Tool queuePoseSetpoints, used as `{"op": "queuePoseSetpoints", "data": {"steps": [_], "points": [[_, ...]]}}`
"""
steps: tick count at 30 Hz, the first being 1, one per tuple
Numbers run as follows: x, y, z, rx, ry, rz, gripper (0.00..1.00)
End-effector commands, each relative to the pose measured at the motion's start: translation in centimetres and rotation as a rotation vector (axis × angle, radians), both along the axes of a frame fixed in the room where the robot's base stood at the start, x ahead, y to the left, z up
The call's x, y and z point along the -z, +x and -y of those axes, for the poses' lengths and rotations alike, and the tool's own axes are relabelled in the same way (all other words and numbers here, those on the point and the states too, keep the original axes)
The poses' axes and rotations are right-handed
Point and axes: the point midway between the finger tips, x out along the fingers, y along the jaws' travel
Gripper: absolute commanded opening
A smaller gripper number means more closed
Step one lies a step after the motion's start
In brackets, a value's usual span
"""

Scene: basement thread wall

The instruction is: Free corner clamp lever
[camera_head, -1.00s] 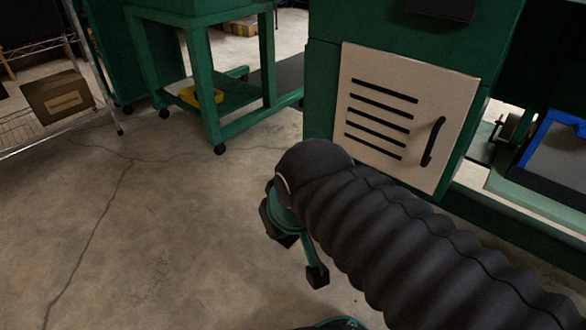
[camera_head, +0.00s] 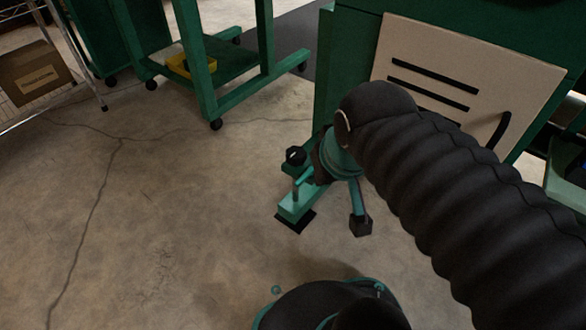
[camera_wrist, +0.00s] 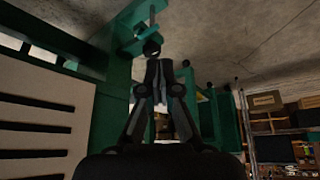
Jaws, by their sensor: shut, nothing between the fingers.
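A green fitting, which looks like the corner clamp (camera_head: 297,200), juts out over the floor by the near corner of the green machine, with a black pad under its outer end. A black knob shows beside it. I cannot tell surely which teal, black-ended bar is the lever. In the wrist view, a teal bar, likely the lever (camera_wrist: 139,38), and a round black knob (camera_wrist: 152,47) stand just above the fingertips of my gripper (camera_wrist: 156,68). My gripper is shut and empty; I cannot tell whether it touches the knob. In the head view my sleeved arm hides most of the gripper.
The green machine (camera_head: 352,70) with a pale slotted door panel (camera_head: 480,60) stands close at the right. A green wheeled cart (camera_head: 222,95) holds a yellow item. A wire shelf with a cardboard box (camera_head: 38,78) is at the left. The cracked concrete floor between is clear.

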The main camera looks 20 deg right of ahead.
Motion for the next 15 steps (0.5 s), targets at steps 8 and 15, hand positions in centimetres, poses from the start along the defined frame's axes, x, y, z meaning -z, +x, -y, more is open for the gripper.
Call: {"op": "queuePoseSetpoints", "data": {"steps": [8, 15], "points": [[-1.3, 5.6, -0.1, -0.096, -0.061, -0.156, 0.00], [-0.6, 11.7, -0.6, -0.206, -0.120, -0.316, 0.00]]}}
